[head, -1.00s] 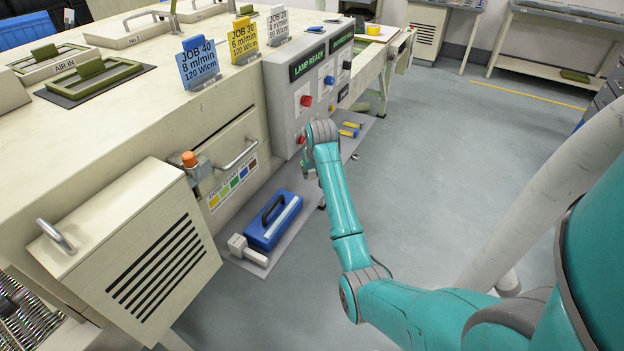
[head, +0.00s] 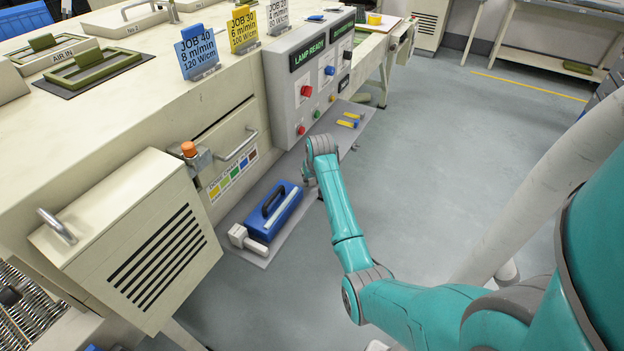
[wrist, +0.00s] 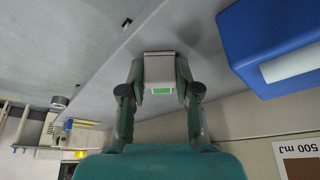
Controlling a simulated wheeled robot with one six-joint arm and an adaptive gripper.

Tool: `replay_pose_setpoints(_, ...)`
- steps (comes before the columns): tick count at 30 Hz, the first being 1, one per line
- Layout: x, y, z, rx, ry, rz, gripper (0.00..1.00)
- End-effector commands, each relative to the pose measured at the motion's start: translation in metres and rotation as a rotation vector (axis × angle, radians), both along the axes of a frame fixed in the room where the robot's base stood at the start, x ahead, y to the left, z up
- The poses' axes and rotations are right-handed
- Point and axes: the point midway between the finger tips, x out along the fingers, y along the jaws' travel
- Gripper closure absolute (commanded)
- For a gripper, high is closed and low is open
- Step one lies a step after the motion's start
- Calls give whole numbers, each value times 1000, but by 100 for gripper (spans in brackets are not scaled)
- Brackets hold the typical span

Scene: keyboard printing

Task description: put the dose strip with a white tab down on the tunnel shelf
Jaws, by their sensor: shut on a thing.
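My gripper (wrist: 160,88) is shut on the dose strip (wrist: 159,66), a small pale piece with a green patch facing the wrist camera. I cannot clearly tell its white tab from the rest. In the wrist view it lies over the grey tunnel shelf (wrist: 120,75); I cannot tell whether it touches. In the head view the shelf (head: 270,235) runs low along the machine's front. My gripper (head: 309,175) is at the shelf's outer edge, right of the blue case, mostly hidden by my wrist; the strip is not visible there.
The blue case with a black handle (head: 273,212) lies on the shelf, and shows close by in the wrist view (wrist: 265,45). Yellow-and-blue pieces (head: 348,123) lie farther along the shelf. The control panel (head: 300,95) overhangs beyond my wrist.

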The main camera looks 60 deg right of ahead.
Motion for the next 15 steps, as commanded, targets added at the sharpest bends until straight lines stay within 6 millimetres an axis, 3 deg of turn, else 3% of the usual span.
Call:
replay_pose_setpoints(1,0,0,-2,1,1,0,100)
replay_pose_setpoints(2,0,0,-1,0,0,0,61)
replay_pose_setpoints(4,0,0,-1,0,0,0,44)
replay_pose_setpoints(15,0,0,2,0,0,0,43)
